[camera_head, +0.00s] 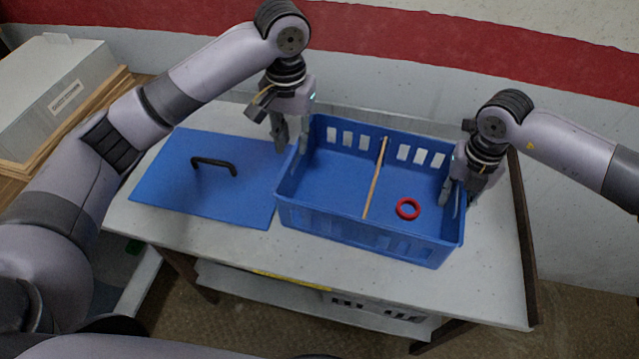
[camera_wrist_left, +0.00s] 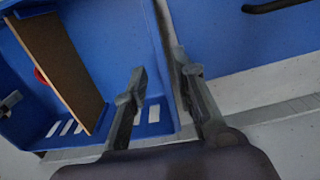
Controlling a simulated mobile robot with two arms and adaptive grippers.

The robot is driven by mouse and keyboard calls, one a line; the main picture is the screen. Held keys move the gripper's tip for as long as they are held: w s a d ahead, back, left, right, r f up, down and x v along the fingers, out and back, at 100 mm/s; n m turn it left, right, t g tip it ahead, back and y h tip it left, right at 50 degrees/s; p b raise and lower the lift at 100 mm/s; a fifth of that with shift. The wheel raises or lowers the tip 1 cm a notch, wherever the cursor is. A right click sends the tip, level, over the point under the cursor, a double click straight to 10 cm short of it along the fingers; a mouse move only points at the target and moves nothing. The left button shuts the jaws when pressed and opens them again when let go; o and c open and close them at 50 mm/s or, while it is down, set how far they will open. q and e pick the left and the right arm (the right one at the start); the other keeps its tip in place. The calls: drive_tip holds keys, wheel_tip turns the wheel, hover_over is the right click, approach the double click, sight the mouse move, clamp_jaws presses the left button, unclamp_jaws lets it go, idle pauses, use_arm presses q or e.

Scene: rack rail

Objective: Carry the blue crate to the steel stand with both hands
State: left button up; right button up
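The blue crate (camera_head: 370,229) stands upright on a grey-topped table (camera_head: 200,236). A thin wooden divider (camera_head: 375,180) crosses it, and a red ring (camera_head: 408,209) lies in its right compartment. My left gripper (camera_head: 292,138) is at the crate's left wall, with one finger inside and one outside. In the left wrist view its fingers (camera_wrist_left: 165,92) are apart, with the crate wall between them and gaps showing. My right gripper (camera_head: 458,192) is at the right wall, fingers apart on either side of it. I cannot pick out a separate steel stand.
A blue lid (camera_head: 176,185) with a black handle (camera_head: 214,163) lies flat to the left of the crate. White boxes on wooden boards (camera_head: 52,90) are at the far left. A wall with a red band rises behind the table. A lower shelf (camera_head: 235,281) sits beneath.

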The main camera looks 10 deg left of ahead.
wheel_tip(320, 180, up, 11)
drive_tip(key=shift+r, duration=0.1)
idle(0.7)
